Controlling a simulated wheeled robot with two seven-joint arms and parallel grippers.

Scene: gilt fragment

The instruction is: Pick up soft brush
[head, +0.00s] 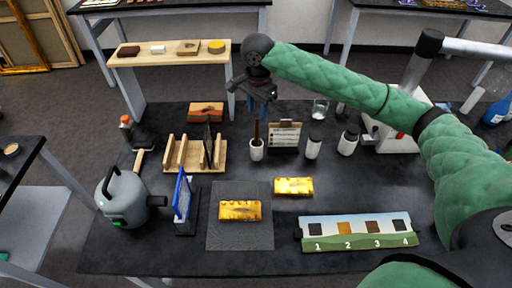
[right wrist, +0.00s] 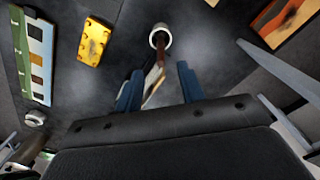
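A slim brown handle, which looks like the brush (head: 257,130), stands upright in a small white cup (head: 256,153) near the middle of the black table. In the right wrist view the brush (right wrist: 154,80) rises from the white cup (right wrist: 160,36) toward the camera, its near end between the blue fingers. I cannot tell its bristles. My right gripper (head: 262,106) is above the cup, pointing down. Its fingers (right wrist: 158,88) are apart, with visible gaps on both sides of the brush. My left gripper is not in view.
A wooden rack (head: 182,157) is left. Gilt pieces (head: 240,211) and a numbered board (head: 358,231) lie nearer. A raised wooden shelf (head: 172,62) stands at the back left.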

